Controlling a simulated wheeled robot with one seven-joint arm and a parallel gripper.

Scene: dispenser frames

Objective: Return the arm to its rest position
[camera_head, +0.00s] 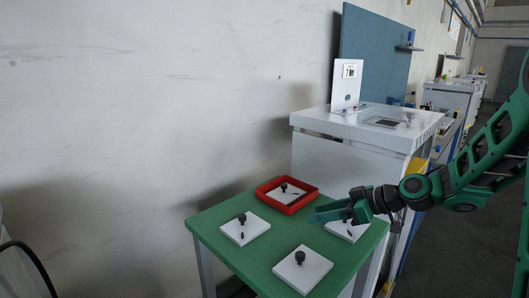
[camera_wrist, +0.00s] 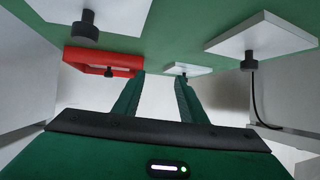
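My gripper (camera_head: 332,212) hangs over the right part of the green table, above one white plate (camera_head: 340,233) that it partly hides. In the wrist view my gripper (camera_wrist: 161,78) has its two green fingers apart, with nothing between them. The arm reaches in from the right side of the head view, bent at the elbow. A red tray (camera_head: 304,205) stands at the table's back and holds a white plate with a black knob. The red tray (camera_wrist: 73,58) also shows left of the fingers in the wrist view.
The green table (camera_head: 272,236) also bears a left white plate (camera_head: 256,232) and a front white plate (camera_head: 314,273), each with a black knob. A white cabinet (camera_head: 320,150) stands close behind the table. A bare wall is at left. Floor is clear at far right.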

